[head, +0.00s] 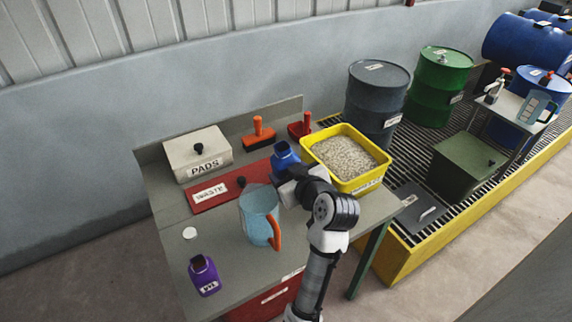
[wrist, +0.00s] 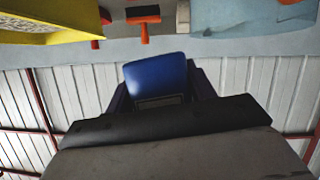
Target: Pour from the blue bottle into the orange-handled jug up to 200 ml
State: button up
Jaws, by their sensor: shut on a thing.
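The blue bottle (head: 285,156) is held in my gripper (head: 284,168), at the far side of the bench between the jug and the yellow tray. In the wrist view the blue bottle (wrist: 157,80) sits between the two dark fingers. In the head view it looks roughly upright, apart from the jug. The translucent blue jug (head: 257,205) with an orange handle (head: 276,232) stands upright on the bench, left of my gripper. Its level marks and any liquid in it cannot be read. Part of the jug (wrist: 250,20) shows at the top right of the wrist view.
A yellow tray of granules (head: 345,158) is right of the bottle. A purple bottle (head: 204,276) and a white cap (head: 189,233) are at front left. A PADS box (head: 197,154), red WASTE lid (head: 222,190) and orange-handled tool (head: 258,131) are behind the jug.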

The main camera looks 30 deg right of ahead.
jog(key=shift+d+f+m+y, duration=0.15)
jog(key=shift+d+m+y, duration=0.15)
jog(key=shift+m, duration=0.1)
jog(key=shift+r, duration=1.5)
